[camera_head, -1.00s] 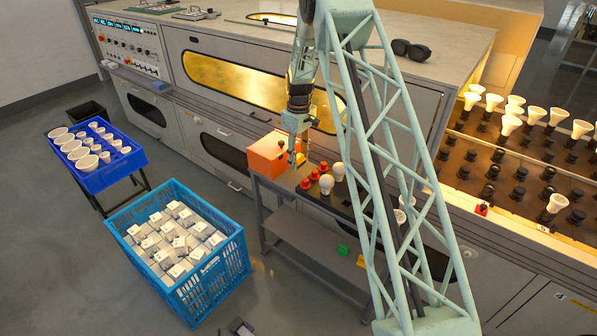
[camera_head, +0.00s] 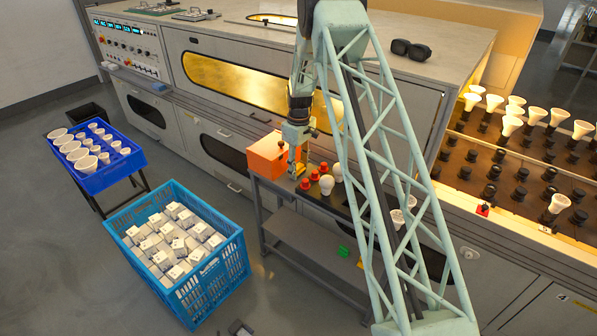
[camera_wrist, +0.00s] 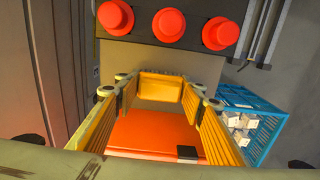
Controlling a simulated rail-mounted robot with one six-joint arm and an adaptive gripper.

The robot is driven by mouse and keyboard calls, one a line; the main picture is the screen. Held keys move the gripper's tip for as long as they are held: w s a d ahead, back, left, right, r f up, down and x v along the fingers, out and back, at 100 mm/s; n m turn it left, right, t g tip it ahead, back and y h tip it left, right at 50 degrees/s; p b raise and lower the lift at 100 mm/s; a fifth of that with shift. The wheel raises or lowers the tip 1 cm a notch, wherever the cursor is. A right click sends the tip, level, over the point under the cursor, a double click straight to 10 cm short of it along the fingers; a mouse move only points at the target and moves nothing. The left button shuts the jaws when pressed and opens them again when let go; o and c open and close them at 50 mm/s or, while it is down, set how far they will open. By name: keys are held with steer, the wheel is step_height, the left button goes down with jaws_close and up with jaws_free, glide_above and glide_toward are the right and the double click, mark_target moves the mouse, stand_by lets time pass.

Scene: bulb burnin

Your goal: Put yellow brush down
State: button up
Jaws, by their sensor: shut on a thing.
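The yellow brush shows in the head view as a small yellow shape (camera_head: 299,168) at my gripper's tip, low over the bench's left end. In the wrist view a yellow block (camera_wrist: 160,85) sits between the fingertips, with a finger on each side. My gripper (camera_head: 295,163) is shut on it and points down, just right of the orange box (camera_head: 268,156). The fingers hide part of the brush, and I cannot tell whether it touches the bench top.
Several red caps (camera_head: 313,175) and white bulbs (camera_head: 327,185) stand close to the right on the bench (camera_head: 345,208). A blue crate (camera_head: 215,285) of white boxes and a blue tray (camera_head: 95,180) of white bulbs stand to the left. The machine wall (camera_head: 235,110) is behind.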

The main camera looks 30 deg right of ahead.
mark_target(299, 166)
steer(key=shift+f, duration=0.3)
steer(key=o, duration=0.9)
steer(key=shift+r, duration=0.15)
step_height(299, 166, up, 12)
steer(key=p, duration=0.2)
steer(key=shift+p, duration=0.4)
steer(key=shift+r, duration=0.1)
stand_by(0.4)
